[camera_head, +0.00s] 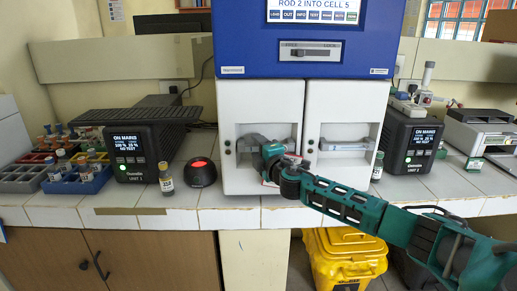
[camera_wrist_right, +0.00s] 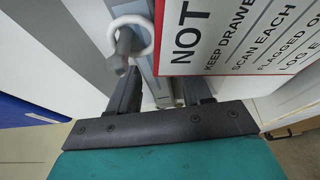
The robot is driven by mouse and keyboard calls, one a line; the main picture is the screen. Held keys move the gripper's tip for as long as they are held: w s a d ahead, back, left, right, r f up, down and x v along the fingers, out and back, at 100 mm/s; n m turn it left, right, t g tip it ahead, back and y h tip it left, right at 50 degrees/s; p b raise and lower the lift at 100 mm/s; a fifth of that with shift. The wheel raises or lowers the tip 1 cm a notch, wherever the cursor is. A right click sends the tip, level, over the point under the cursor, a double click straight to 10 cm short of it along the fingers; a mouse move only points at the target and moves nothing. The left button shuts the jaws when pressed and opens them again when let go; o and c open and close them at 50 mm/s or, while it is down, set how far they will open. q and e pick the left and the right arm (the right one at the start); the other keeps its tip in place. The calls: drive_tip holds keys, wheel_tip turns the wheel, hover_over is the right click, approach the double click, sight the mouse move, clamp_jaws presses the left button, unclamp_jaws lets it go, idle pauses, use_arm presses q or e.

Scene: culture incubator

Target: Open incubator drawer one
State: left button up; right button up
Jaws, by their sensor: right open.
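The blue and white incubator (camera_head: 305,40) stands on the tiled bench. Its lower part has two white fronts side by side, a left drawer (camera_head: 262,100) and a right drawer (camera_head: 343,100), each with a recess; both look closed. I cannot read which is number one. My right gripper (camera_head: 262,146) is at the left drawer's recess and hides part of it. In the right wrist view my right gripper (camera_wrist_right: 162,92) is open, its fingers apart. A white ring (camera_wrist_right: 130,35) around a grey peg-like part and a red and white sign (camera_wrist_right: 245,40) show beyond the fingers. My left gripper is out of view.
A black unit (camera_head: 142,150), a small vial (camera_head: 166,178) and a black dome with a red top (camera_head: 201,173) stand left of the incubator. Another black unit (camera_head: 408,140) stands at its right. A yellow bin (camera_head: 345,255) is under the bench.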

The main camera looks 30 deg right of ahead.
drive_tip(key=shift+c, duration=0.5)
clamp_jaws()
